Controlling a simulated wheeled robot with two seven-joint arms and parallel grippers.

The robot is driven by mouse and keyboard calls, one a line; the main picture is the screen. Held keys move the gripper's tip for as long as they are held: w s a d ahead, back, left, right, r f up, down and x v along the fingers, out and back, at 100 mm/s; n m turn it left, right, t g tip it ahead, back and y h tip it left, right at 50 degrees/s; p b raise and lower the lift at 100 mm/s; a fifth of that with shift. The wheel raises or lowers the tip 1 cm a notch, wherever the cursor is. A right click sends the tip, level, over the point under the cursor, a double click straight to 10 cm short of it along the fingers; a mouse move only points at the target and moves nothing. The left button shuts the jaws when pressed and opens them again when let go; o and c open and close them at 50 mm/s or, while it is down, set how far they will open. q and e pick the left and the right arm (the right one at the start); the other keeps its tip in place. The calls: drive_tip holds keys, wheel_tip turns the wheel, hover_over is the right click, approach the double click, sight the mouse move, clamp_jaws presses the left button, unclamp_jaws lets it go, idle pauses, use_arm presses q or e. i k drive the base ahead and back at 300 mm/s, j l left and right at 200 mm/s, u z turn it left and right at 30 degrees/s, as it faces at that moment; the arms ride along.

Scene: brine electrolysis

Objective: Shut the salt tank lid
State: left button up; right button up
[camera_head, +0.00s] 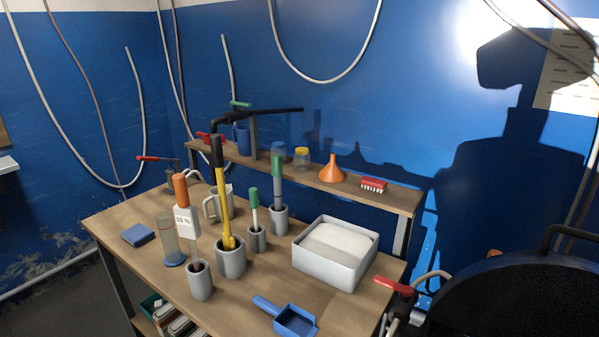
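A large black rounded thing (515,298) with a dark bar handle (572,232) fills the bottom right corner. It looks like the salt tank's lid or top, but most of it is cut off by the frame. I cannot tell from this view whether the lid is open or shut. A small orange piece shows at its upper rim. Neither of my grippers is in view.
A wooden bench (130,215) holds grey cups, tools, a blue scoop (287,316) and a light grey box (330,275) of white material. A red-handled valve (393,286) stands between bench and black thing. A raised shelf (400,197) runs behind.

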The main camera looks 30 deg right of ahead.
sight(542, 293)
drive_tip(key=z, duration=2.65)
drive_tip(key=j+z, duration=0.15)
drive_tip(key=z, duration=0.2)
drive_tip(key=k+j+z, duration=0.15)
drive_tip(key=z, duration=0.25)
